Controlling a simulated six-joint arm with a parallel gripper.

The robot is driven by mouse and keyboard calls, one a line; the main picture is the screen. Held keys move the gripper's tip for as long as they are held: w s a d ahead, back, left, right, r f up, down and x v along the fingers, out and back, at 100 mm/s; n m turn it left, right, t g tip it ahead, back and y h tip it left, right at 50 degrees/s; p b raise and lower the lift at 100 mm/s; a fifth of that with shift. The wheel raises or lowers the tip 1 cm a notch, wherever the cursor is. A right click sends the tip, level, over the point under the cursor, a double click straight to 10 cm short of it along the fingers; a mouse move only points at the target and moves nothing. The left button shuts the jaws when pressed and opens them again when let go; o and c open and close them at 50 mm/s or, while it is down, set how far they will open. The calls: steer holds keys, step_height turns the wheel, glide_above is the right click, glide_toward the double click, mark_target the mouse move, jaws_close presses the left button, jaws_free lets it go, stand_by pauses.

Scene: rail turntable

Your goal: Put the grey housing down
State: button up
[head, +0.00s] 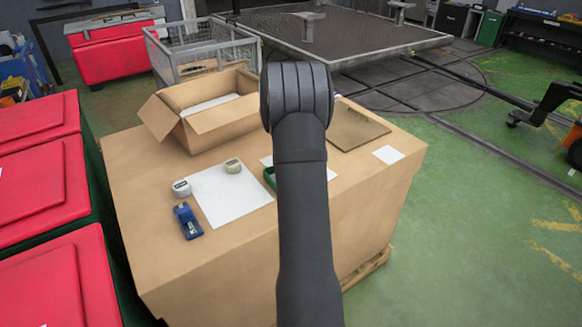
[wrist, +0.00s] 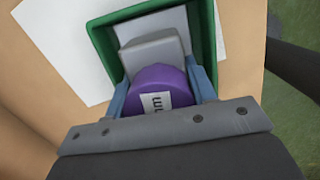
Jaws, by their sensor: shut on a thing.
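My gripper (wrist: 162,92) has blue fingers and is shut, pointing down over a green-walled tray (wrist: 105,45). Between the fingers are a grey block, the grey housing (wrist: 150,54), and a purple rounded part (wrist: 160,86) with a white label. The purple part is nearer my palm and touches or overlaps the housing in the picture; I cannot tell if they are joined. I also cannot tell whether the housing touches the tray's floor. In the head view my arm hides the gripper and housing; only a green edge of the tray (head: 269,177) shows.
A white sheet (head: 228,200) lies left of the tray on the cardboard-coloured table (head: 250,245). A white item (head: 181,187), a beige item (head: 233,166) and a blue device (head: 187,221) are there. An open carton (head: 225,128) stands behind; a brown board (head: 355,128) lies right.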

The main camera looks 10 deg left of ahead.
steer(key=shift+f, duration=0.15)
steer(key=o, duration=1.4)
steer(key=r, duration=0.4)
steer(key=a+r, duration=0.1)
steer(key=r, duration=0.3)
steer(key=s+r, duration=0.1)
steer(key=r, duration=0.3)
steer(key=shift+s+a+r, duration=0.1)
steer(key=shift+a, duration=0.1)
